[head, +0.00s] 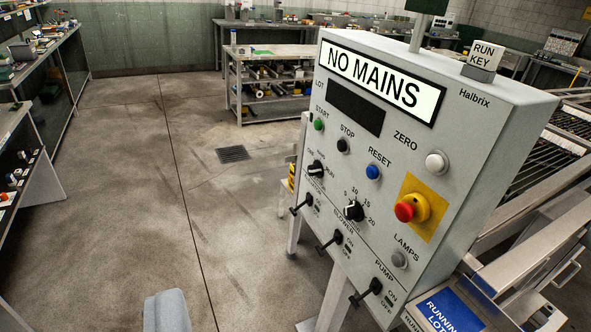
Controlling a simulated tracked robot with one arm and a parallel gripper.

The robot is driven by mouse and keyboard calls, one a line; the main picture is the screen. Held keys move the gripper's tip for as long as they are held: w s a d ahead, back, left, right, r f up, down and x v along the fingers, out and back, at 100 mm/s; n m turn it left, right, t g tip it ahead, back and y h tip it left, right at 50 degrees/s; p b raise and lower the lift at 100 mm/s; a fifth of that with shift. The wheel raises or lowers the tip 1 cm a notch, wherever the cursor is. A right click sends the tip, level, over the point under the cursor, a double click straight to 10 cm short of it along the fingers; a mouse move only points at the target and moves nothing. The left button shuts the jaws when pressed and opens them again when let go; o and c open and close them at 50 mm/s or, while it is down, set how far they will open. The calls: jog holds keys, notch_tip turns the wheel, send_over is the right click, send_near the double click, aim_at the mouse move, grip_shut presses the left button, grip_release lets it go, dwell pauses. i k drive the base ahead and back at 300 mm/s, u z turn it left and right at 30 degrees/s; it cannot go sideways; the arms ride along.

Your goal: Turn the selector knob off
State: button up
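The grey control panel (400,150) stands at the right, tilted in the picture. The selector knob (315,169) is a small black knob at its left side, below the green START button. Small labels surround it, one reading RUN; the others are too small to read surely. A light mark shows on its right side, but its exact setting is unclear. A grey rounded part, which may be my gripper (167,312), shows at the bottom edge, left of and apart from the panel. Its fingertips cannot be made out.
A dial (353,210) marked 0 to 20 and three black levers (372,288) sit below. A red stop button (405,211) sits on yellow. The display (356,107) is dark under a NO MAINS sign (376,82). The floor left of the panel is clear.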

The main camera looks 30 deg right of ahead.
aim_at(316, 170)
jog(key=i, duration=1.6)
jog(key=z, duration=0.05)
